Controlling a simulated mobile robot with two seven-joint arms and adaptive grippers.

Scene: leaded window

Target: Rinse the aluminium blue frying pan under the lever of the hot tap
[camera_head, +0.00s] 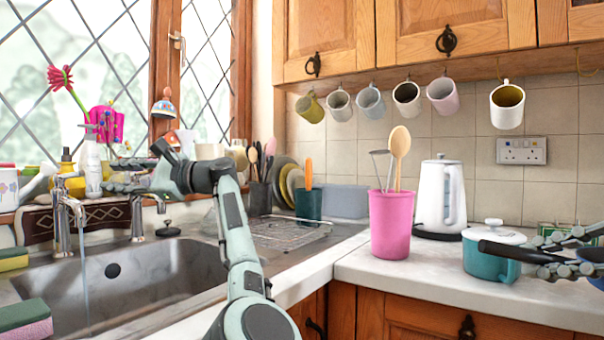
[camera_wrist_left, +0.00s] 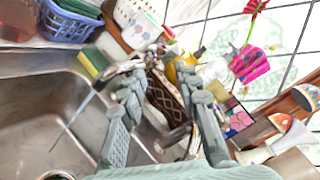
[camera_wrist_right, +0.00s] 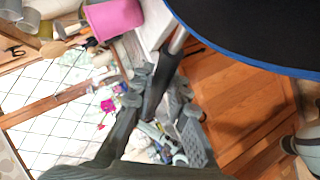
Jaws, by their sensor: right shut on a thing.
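The blue frying pan (camera_head: 597,284) is at the right edge of the head view, mostly out of frame. Its dark inside and blue rim fill the upper right of the right wrist view (camera_wrist_right: 255,30). My right gripper (camera_head: 560,256) is shut on its black handle (camera_head: 505,252), above the counter. Two taps stand behind the sink: the left tap (camera_head: 64,222) runs a thin stream of water (camera_head: 84,265), and the right tap (camera_head: 139,220) shows no water. My left gripper (camera_head: 118,177) is open and empty just above the taps; its fingers are apart in the left wrist view (camera_wrist_left: 165,105). Which tap is hot cannot be told.
The steel sink (camera_head: 150,275) is empty. A teal pot (camera_head: 482,262) with a white lid stands behind the pan handle. A pink utensil pot (camera_head: 390,225) and white kettle (camera_head: 440,195) stand on the counter. Sponges (camera_head: 25,318) lie left of the sink; sill clutter surrounds my left gripper.

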